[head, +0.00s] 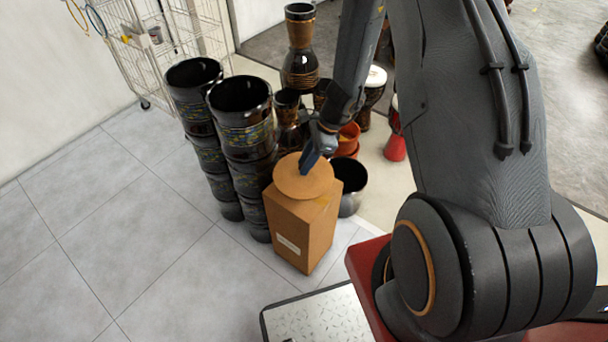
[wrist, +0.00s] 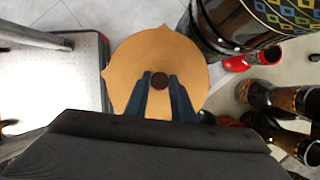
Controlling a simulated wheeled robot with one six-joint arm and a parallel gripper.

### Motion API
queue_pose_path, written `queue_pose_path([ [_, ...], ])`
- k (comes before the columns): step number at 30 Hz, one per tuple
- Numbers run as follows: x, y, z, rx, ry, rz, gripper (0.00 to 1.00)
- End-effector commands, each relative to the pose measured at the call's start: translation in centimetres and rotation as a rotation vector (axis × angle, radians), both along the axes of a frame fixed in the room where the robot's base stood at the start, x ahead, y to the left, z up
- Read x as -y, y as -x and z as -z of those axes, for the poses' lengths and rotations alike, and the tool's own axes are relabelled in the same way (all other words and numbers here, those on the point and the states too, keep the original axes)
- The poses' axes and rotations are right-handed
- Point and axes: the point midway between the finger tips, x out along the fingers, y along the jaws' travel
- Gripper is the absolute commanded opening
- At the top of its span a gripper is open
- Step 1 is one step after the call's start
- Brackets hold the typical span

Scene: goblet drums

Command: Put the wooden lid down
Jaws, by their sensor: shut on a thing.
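The wooden lid (head: 302,178) is a round, flat, light-brown disc. In the head view it is over the top of a tall brown box (head: 305,230); I cannot tell whether it touches the box. My gripper (head: 312,160) is above the lid at its right side. In the wrist view my gripper (wrist: 160,90) has its two blue fingers on either side of a small dark knob (wrist: 159,81) at the middle of the lid (wrist: 135,65), shut on it. The lid hides most of what is under it.
Stacks of black drum shells (head: 240,120) stand close behind and left of the box. A dark pot (head: 352,185) and orange bowls (head: 348,138) are close to its right. A wire cart (head: 160,50) stands at the back left. The tiled floor (head: 110,230) on the left is clear.

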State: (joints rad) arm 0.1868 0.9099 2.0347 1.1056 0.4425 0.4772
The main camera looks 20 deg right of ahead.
Motion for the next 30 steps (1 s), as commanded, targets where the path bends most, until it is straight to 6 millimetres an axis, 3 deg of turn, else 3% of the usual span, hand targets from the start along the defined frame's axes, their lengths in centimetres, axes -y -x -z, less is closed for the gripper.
queue_pose_path([
  [15,0.0,0.0,5.7,-0.001,0.0,-0.001,0.0],
  [28,0.1,0.0,6.4,0.001,0.0,-0.002,0.0],
  [29,0.1,0.0,6.4,0.001,0.0,-0.002,0.24],
  [30,0.1,0.0,6.3,0.001,0.0,-0.002,0.31],
])
